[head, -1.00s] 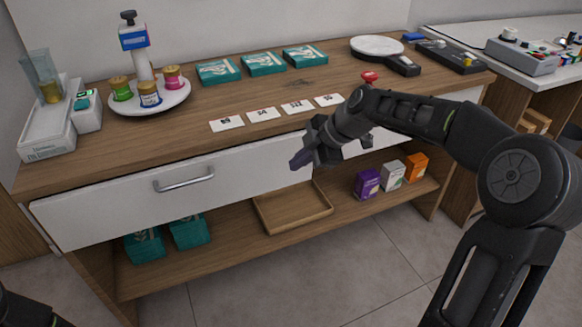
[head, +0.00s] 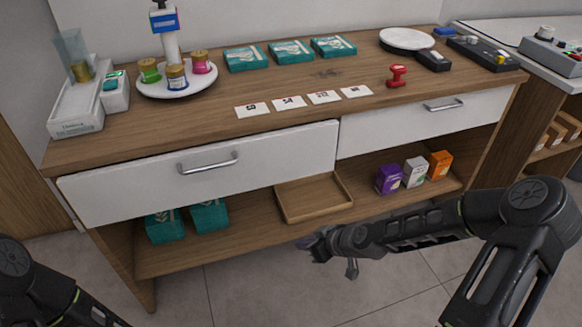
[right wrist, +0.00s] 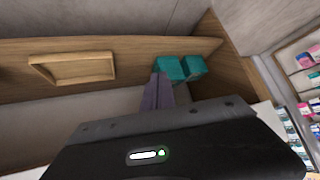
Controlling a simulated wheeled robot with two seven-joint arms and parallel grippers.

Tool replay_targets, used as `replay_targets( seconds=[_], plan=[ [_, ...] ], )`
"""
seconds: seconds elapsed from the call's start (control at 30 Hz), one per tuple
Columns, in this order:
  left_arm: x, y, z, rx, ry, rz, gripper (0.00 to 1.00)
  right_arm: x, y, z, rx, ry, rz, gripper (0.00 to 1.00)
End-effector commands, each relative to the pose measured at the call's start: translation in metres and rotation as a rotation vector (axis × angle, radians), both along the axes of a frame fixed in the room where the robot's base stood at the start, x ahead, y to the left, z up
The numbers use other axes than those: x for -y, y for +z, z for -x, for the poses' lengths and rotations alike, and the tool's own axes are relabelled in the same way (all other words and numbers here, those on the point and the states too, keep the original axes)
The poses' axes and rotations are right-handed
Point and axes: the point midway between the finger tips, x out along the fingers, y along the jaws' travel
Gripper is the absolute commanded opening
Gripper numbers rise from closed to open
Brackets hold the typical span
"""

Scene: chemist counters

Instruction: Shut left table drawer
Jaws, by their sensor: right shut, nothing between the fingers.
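The left table drawer (head: 130,190) is a wide white front with a metal bar handle (head: 208,163), under the wooden counter's left half. Its front stands slightly forward of the right drawer's front, so it looks a little open. My right gripper (head: 308,242) is shut and empty, low in front of the counter, below and to the right of the left drawer, apart from it. Its purple-grey fingers also show in the right wrist view (right wrist: 158,88). Of my left arm only a part shows at the lower left in the head view; its gripper is out of sight.
The right drawer (head: 430,121) looks flush. The lower shelf holds teal boxes (head: 209,216), a wooden tray (head: 283,206) and purple (head: 388,180), white and orange boxes. Cards, jars and instruments stand on the countertop (head: 200,112). Floor is open in front.

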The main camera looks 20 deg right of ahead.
Motion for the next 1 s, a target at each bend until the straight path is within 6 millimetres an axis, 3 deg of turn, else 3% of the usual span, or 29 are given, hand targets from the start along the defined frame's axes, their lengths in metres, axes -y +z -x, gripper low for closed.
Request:
replay_targets(
  seconds=[0.07,0.23,0.4,0.5,0.67,1.0],
  plan=[
    [0.000,0.000,0.000,0.000,0.000,0.000,0.70,-0.019,0.006,0.002,0.025,-0.213,-0.176,0.00],
    [0.000,0.000,0.000,0.000,0.000,0.000,0.70,-0.036,0.059,-0.004,0.125,-0.633,-0.667,0.00],
    [0.000,0.000,0.000,0.000,0.000,0.000,0.70,-0.019,0.126,-0.006,0.223,-0.881,-1.173,0.00],
    [0.000,0.000,0.000,0.000,0.000,0.000,0.70,-0.001,0.148,-0.008,0.261,-0.953,-1.380,0.00],
    [0.000,0.000,0.000,0.000,0.000,0.000,0.70,0.008,0.156,-0.009,0.248,-1.001,-1.524,0.00],
    [0.000,-0.001,0.000,0.000,0.000,0.000,0.70,0.008,0.155,-0.009,0.241,-1.005,-1.533,0.00]
  ],
)
